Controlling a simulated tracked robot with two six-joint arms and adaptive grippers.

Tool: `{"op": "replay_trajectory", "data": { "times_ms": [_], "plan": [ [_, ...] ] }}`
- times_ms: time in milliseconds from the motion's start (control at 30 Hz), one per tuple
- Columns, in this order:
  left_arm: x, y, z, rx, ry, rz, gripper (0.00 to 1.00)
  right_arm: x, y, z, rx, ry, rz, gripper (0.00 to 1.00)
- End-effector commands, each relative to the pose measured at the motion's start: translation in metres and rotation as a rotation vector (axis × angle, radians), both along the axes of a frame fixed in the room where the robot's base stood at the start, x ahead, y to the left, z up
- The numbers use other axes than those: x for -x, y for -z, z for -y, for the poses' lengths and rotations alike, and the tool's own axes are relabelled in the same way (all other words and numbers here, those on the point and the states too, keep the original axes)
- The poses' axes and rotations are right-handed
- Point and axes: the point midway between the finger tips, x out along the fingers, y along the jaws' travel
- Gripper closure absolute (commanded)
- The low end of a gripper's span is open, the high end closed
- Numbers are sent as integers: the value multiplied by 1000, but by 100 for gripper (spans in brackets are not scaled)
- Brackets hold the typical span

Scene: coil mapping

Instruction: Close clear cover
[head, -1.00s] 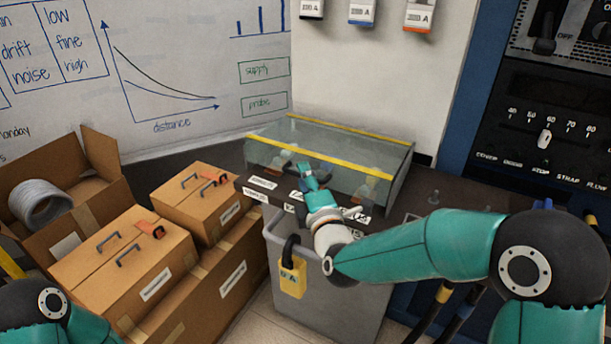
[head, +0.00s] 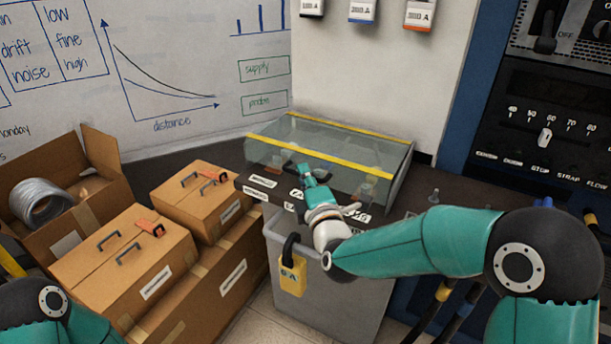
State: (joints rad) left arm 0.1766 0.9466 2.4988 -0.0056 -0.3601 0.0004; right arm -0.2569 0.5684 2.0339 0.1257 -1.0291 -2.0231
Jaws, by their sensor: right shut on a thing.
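The clear cover (head: 290,132) is a see-through box lid with yellow edge strips, at the back of the dark bench. My right gripper (head: 303,172) is at the middle of the cover's front, by that edge. It looks shut, but what lies between its fingers is too small to make out. Dim shapes show through the clear panel. My left arm (head: 45,318) shows only in part at the bottom left, and its gripper is outside the view.
A grey bin (head: 345,290) with a yellow padlock (head: 292,275) stands below the bench edge. Cardboard boxes (head: 125,258) and a wire coil (head: 40,202) fill the left. A control panel (head: 550,130) stands at the right.

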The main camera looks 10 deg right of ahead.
Motion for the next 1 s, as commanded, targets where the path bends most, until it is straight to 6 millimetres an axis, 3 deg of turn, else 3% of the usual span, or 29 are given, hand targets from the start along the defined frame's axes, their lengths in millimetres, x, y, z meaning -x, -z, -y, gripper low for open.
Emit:
{"op": "replay_trajectory", "data": {
  "times_ms": [300, 667, 700, 800, 1000],
  "plan": [
    [0, 34, 0, 0, 0, 0, 53, -2, 33, 1, 0, 1, -1, 100],
    [0, 34, 0, 0, 0, 0, 53, -1, 37, 2, 1, 0, -11, 100],
    [0, 34, 0, 0, 0, 0, 53, -1, 37, 1, 1, 0, -12, 82],
    [0, 34, 0, 0, 0, 0, 53, -1, 37, 1, 2, 0, -11, 66],
    [0, 34, 0, 0, 0, 0, 53, -1, 35, 1, 1, 0, -7, 63]
  ]
}}
